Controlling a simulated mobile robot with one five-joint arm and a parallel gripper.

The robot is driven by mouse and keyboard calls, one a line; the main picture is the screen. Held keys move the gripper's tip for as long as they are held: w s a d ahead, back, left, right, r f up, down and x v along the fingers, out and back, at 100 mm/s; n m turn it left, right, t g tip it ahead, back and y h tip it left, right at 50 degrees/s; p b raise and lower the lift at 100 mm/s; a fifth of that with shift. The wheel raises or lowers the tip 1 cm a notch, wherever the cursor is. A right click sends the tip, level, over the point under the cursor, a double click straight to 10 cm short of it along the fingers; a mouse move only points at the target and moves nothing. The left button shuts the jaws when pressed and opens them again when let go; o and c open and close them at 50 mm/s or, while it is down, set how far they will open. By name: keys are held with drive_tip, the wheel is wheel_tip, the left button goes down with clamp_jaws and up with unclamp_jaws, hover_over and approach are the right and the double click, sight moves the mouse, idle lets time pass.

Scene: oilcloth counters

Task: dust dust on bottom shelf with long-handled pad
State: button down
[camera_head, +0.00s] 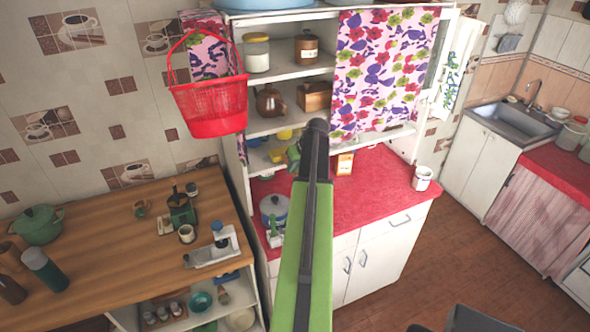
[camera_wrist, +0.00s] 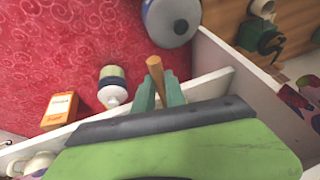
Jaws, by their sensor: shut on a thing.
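My gripper (camera_wrist: 159,92) is shut on a wooden handle (camera_wrist: 155,67), whose tip sticks out past the green fingers in the wrist view. I take this to be the long-handled pad; its pad end is out of sight. In the head view my arm reaches to the white cupboard and mostly hides the handle; my gripper (camera_head: 294,157) shows in part at the arm's end. The cupboard's lowest open shelf (camera_head: 262,168) holds yellow items and is partly covered by my arm. I cannot make out dust on it.
A lidded pot (camera_head: 274,210) stands on the red countertop (camera_head: 385,190); an orange box (camera_head: 345,163) and a white mug (camera_head: 422,178) are farther right. A red basket (camera_head: 210,104) hangs left of the shelves. A flowered curtain (camera_head: 380,65) covers their right side.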

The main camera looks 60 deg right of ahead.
drive_tip(key=shift+s+d, duration=0.7)
drive_tip(key=shift+d, duration=0.3)
idle(1.6)
drive_tip(key=s+a+r+p, duration=0.1)
drive_tip(key=s+a, duration=0.7)
drive_tip(key=s, duration=0.3)
drive_tip(key=shift+a+r, duration=0.2)
drive_tip(key=shift+r, duration=0.05)
idle(0.5)
drive_tip(key=shift+s, duration=0.1)
